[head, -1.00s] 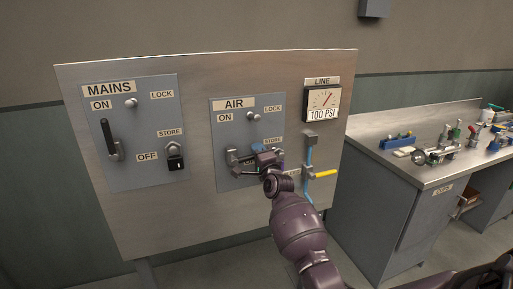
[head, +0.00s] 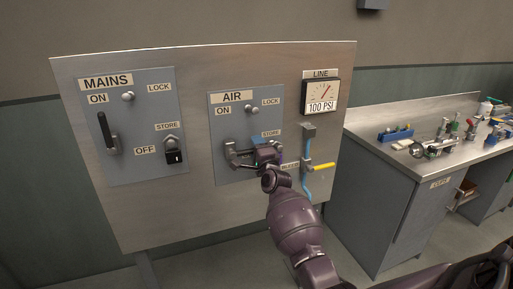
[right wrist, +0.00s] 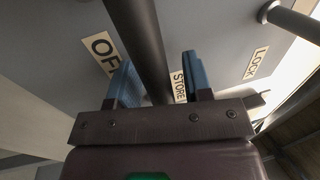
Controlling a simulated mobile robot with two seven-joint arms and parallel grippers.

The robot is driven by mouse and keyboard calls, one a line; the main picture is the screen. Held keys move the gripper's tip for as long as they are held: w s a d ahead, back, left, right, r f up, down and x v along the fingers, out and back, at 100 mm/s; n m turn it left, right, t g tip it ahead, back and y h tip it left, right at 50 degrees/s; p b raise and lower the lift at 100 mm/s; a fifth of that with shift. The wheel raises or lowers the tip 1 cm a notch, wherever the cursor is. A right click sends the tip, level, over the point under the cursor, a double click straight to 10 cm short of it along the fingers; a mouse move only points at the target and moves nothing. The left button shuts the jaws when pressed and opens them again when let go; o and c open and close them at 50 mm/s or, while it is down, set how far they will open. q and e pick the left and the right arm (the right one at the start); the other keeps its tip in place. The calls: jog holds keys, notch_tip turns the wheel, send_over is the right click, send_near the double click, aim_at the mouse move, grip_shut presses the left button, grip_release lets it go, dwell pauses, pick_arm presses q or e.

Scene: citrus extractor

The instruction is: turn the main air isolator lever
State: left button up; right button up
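The main air isolator lever (head: 236,165) is on the grey AIR plate (head: 220,107), its dark handle lying sideways toward my right gripper. My right gripper (head: 258,153) is at this handle and hides part of it. In the right wrist view the black lever bar (right wrist: 142,40) runs between the two blue fingers (right wrist: 160,82). The fingers are apart, with a gap showing beside the bar on the right. The OFF label shows in that view beside the left finger. My left gripper is not in view.
The MAINS plate (head: 125,165) with its upright black lever is to the left. A gauge (head: 320,96) labelled 100 PSI, a blue hose and a yellow-handled valve (head: 322,167) are right of the AIR plate. A cluttered metal workbench (head: 425,170) stands farther right.

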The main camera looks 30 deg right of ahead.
jog(key=v, duration=1.1)
jog(key=shift+w+n, duration=0.1)
jog(key=shift+n, duration=0.2)
dwell(0.4)
jog(key=s+a+f+n+g+y, duration=0.35)
jog(key=s+a+f+n, duration=0.55)
jog(key=n, duration=0.9)
jog(key=s+a+f+n+g, duration=0.1)
jog(key=s+a+f+g, duration=0.1)
jog(key=s+f, duration=0.6)
jog(key=s+a+f+n+g+y, duration=0.1)
jog(key=s+a+f+n+g, duration=0.1)
jog(key=s+f, duration=0.6)
jog(key=s+a, duration=0.1)
jog(key=s, duration=0.2)
jog(key=shift+s, duration=0.25)
jog(key=shift+f, duration=0.1)
